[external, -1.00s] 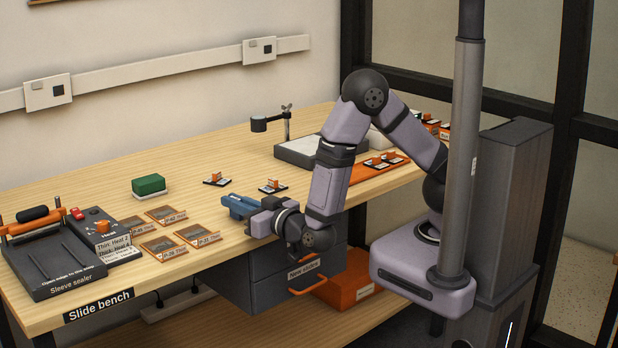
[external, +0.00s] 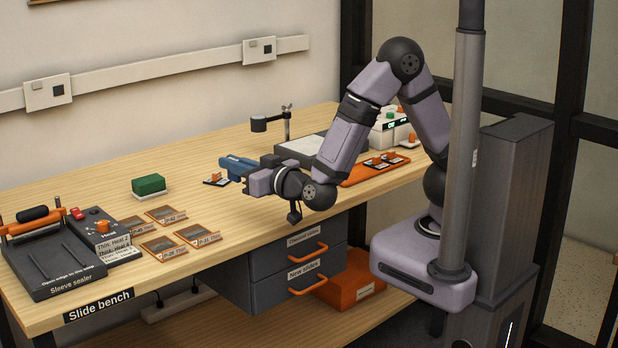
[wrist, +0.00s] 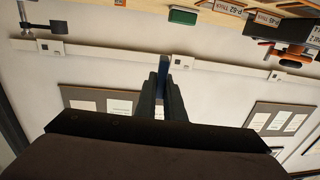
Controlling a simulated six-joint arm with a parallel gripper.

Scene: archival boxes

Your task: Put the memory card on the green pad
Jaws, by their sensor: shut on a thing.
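A green block-like pad (external: 149,183) with a white base sits on the bench toward the back wall; it also shows at the top of the wrist view (wrist: 183,17). My gripper (external: 242,168) is held level over the bench, to the right of the green pad and apart from it, pointing left. In the wrist view my gripper (wrist: 162,88) is closed on a thin blue piece (wrist: 163,63) at its tips. This seems to be the memory card, though its face and edges are mostly hidden by the fingers.
Several labelled slides (external: 165,215) and the sleeve sealer (external: 55,260) lie on the left. An orange tray (external: 375,168) is at the right.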

